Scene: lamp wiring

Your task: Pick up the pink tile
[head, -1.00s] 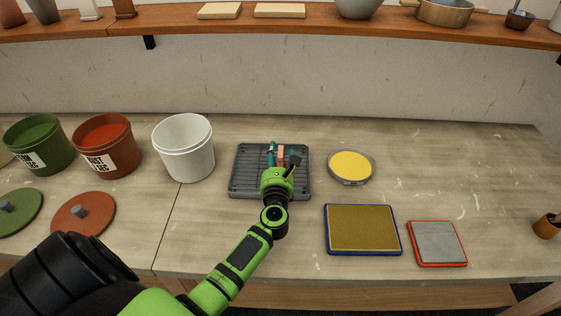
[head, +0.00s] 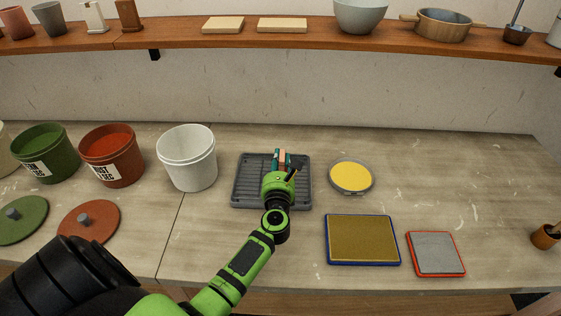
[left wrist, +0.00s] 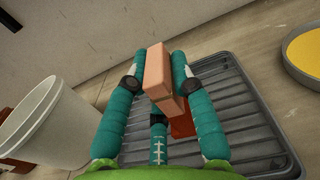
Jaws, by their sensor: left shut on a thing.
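The pink tile (left wrist: 158,68) is a salmon-pink slab, seen in the left wrist view standing between the teal fingers of my left gripper (left wrist: 156,84). The fingers press on it from both sides, so the gripper is shut on it. In the head view a sliver of the tile (head: 282,156) shows between the fingertips of the left gripper (head: 281,162), above the grey ribbed tray (head: 242,190). Whether the tile touches the tray is hidden by the hand. A reddish piece (left wrist: 182,126) shows below the tile at the tray. My right gripper is not in view.
A white bucket (head: 187,160) stands left of the tray, with red (head: 111,160) and green (head: 45,158) buckets beyond. A yellow-filled dish (head: 351,177), a blue-edged panel (head: 361,240) and a red-edged panel (head: 436,254) lie to the right. A shelf (head: 330,43) runs along the wall.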

